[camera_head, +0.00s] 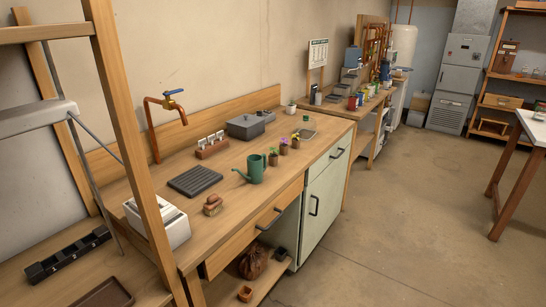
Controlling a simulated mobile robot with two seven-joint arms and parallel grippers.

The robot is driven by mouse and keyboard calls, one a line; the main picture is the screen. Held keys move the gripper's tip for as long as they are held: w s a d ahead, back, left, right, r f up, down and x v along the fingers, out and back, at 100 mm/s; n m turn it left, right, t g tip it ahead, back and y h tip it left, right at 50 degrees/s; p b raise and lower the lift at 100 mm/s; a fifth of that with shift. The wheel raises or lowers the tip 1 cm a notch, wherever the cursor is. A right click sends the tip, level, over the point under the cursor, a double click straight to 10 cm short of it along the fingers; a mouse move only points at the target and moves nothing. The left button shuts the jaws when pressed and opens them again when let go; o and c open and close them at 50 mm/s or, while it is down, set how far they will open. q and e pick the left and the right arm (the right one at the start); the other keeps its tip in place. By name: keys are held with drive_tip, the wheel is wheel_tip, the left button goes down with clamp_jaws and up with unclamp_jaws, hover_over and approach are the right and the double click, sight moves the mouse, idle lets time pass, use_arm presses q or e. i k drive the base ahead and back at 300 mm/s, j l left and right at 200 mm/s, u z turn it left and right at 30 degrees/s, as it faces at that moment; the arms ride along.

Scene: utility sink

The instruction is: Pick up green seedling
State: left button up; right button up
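Several small brown pots with plants stand in a row on the wooden workbench (230,178), right of a green watering can (256,170). The front pot (273,159) bears a purplish plant. The middle pot (283,149) bears a yellow-green plant, which may be the green seedling. The back pot (295,143) bears a purple plant. A small green plant in a white pot (291,109) stands farther back by the wall. The plants are too small to identify surely. Neither of my grippers is in view.
A black tray (195,181), a brush (212,206), a label holder (212,147) and a grey box (248,126) lie on the bench. A copper tap (165,105) rises at the left. A wooden post (128,120) stands in the left foreground. Floor (400,220) at right is clear.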

sight(273, 158)
drive_tip(key=i+l+u, duration=0.1)
drive_tip(key=i+l, duration=0.15)
drive_tip(key=i+l+u, duration=0.1)
drive_tip(key=i+l, duration=0.3)
drive_tip(key=l, duration=0.25)
drive_tip(key=i+l+u, duration=0.25)
drive_tip(key=i+l, duration=0.2)
drive_tip(key=l, duration=0.2)
drive_tip(key=i+l+u, duration=0.1)
drive_tip(key=l, duration=0.25)
drive_tip(key=i+l+u, duration=0.1)
drive_tip(key=i+l, duration=0.3)
drive_tip(key=l, duration=0.35)
drive_tip(key=j+u, duration=0.05)
